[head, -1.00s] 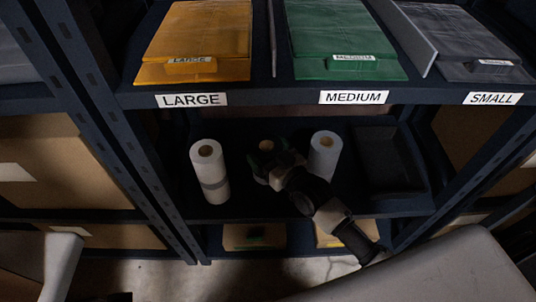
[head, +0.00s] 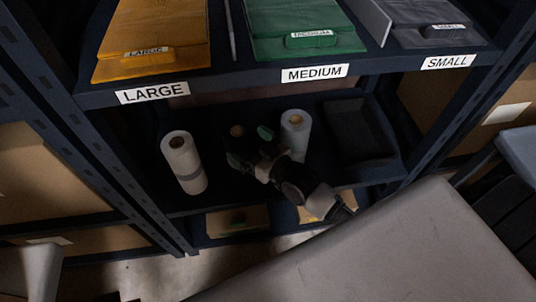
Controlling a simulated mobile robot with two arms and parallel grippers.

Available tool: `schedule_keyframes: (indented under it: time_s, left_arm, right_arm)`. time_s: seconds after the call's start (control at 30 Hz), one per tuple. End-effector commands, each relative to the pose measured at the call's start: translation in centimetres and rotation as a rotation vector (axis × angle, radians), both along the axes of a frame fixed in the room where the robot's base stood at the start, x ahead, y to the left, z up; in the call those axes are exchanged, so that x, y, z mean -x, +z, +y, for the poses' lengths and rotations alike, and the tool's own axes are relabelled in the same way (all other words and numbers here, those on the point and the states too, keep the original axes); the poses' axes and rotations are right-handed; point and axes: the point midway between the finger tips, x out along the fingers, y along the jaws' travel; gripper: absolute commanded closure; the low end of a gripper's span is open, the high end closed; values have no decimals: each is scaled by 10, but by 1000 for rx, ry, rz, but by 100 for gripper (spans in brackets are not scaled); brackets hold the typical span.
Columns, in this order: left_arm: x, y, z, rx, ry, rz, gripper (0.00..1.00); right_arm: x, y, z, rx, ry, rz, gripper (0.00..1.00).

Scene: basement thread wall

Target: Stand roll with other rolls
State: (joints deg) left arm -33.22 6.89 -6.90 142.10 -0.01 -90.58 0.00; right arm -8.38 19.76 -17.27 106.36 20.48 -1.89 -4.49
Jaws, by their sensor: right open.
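A dark roll with a brown core (head: 237,131) stands on the middle shelf, mostly hidden behind my right gripper. A white roll with a grey band (head: 184,163) stands to its left. My left gripper is out of view.
The upper shelf holds yellow (head: 155,32), green (head: 295,25) and grey (head: 430,22) packs behind LARGE, MEDIUM and SMALL labels. A dark tray (head: 360,135) lies right of the rolls. Cardboard boxes (head: 237,221) sit below. Shelf posts stand at both sides.

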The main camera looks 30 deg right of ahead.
Motion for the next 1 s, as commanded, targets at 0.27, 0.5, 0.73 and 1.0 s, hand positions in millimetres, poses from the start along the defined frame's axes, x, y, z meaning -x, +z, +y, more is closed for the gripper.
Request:
schedule_keyframes:
  time_s: [0.27, 0.5, 0.73, 1.0]
  left_arm:
    - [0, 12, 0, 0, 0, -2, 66]
    - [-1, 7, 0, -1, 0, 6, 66]
    - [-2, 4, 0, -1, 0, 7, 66]
    - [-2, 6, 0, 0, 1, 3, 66]
  right_arm:
    - [55, 1, -22, 2, 0, 3, 0]
    - [75, 0, -29, 0, 0, 1, 0]
    - [80, -5, -24, 25, 0, 74, 0]
    - [122, -31, -13, 197, -45, 542, 0]
